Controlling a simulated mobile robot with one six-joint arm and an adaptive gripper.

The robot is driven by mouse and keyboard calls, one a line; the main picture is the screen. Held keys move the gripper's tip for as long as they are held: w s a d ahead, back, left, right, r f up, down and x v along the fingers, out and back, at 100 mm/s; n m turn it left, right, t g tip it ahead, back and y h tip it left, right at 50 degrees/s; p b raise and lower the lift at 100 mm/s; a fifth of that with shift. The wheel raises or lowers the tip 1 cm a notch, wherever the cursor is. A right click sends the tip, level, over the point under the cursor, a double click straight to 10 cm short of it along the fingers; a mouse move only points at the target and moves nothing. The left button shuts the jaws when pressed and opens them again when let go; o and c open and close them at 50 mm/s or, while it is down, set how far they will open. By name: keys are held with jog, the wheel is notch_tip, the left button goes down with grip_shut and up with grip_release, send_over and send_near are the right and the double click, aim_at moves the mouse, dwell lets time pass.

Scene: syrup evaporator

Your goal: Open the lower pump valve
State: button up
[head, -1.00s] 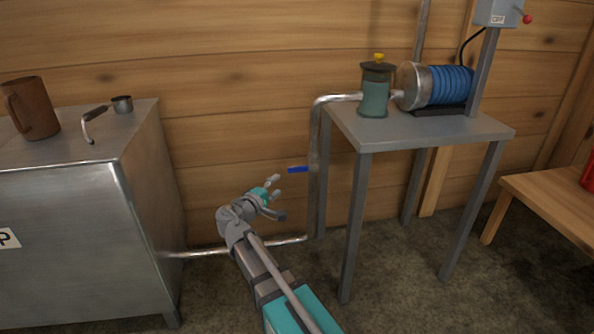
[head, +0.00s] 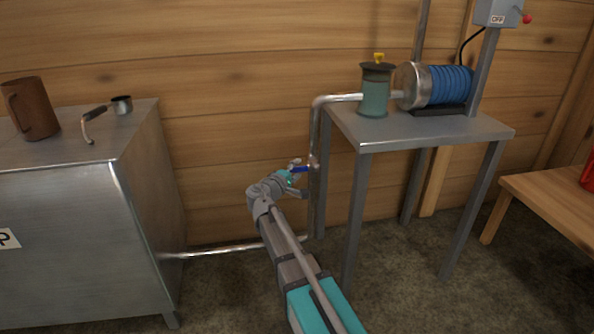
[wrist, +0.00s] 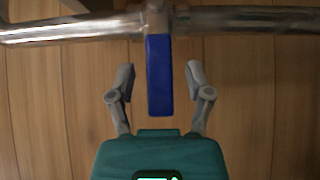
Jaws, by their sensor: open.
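The lower pump valve has a blue lever handle (head: 301,169) on the vertical part of the metal pipe (head: 315,135). In the head view the handle sticks out to the left, square to the pipe. In the wrist view the blue handle (wrist: 159,75) also lies square to the pipe (wrist: 235,20). My gripper (head: 299,176) is at the handle. In the wrist view my gripper (wrist: 160,82) is open, with one finger on each side of the handle and a visible gap on both sides. In the head view the gripper partly hides the handle.
A grey pump table (head: 440,130) stands just right of the pipe, with a teal filter canister (head: 375,95) and a blue pump motor (head: 450,86) on it. A metal cabinet (head: 70,220) is at left. The wooden wall (head: 230,110) is close behind the pipe.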

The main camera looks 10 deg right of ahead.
grip_shut()
dwell(0.3)
jog(key=shift+a, duration=0.2)
jog(key=shift+d+r+p, duration=0.1)
jog(key=shift+r+p, duration=0.05)
jog(key=shift+p, duration=0.25)
